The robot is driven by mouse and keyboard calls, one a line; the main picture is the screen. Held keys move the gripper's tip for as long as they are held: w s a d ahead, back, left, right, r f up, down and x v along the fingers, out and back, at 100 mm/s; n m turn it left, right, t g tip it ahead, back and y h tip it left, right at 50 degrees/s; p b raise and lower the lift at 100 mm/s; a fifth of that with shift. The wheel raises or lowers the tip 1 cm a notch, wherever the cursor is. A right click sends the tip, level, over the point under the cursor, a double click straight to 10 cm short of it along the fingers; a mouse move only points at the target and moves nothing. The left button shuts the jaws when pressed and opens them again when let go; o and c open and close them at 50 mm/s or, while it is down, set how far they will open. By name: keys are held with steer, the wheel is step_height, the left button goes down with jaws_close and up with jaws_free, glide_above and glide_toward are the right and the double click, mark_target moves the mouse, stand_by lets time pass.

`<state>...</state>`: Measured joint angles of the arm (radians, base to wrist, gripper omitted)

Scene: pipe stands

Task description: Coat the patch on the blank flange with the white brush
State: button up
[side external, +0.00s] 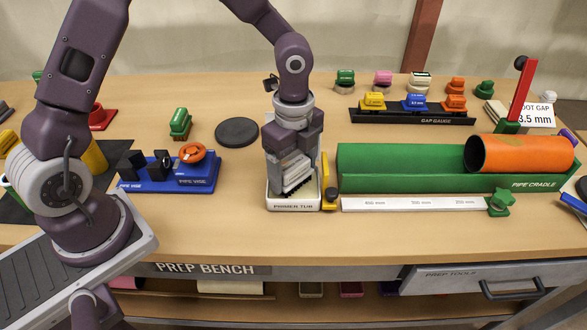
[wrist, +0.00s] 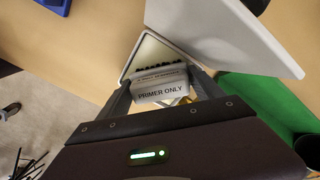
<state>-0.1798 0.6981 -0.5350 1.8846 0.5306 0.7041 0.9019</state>
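My gripper (side external: 297,182) points down over the white primer tub (side external: 293,202), its fingers on either side of a pale block. In the wrist view this block is the white brush (wrist: 162,92), marked "PRIMER ONLY", between the fingertips (wrist: 160,88), with dark bristles beyond it. The bristles are over or in the tub (wrist: 128,68); I cannot tell whether they touch its contents. A dark grey round disc (side external: 237,131), seemingly the blank flange, lies flat on the bench to the left of my gripper. I cannot make out a patch on it.
A blue pipe vise (side external: 190,180) stands at left. A green pipe cradle (side external: 400,182) holding an orange pipe (side external: 520,154) stands at right, behind a white ruler (side external: 412,204). A small yellow tool (side external: 328,195) is beside the tub. A white panel (wrist: 225,35) fills the wrist view's upper right.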

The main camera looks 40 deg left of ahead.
mark_target(294, 164)
steer(key=c, duration=0.9)
steer(key=shift+r, duration=3.5)
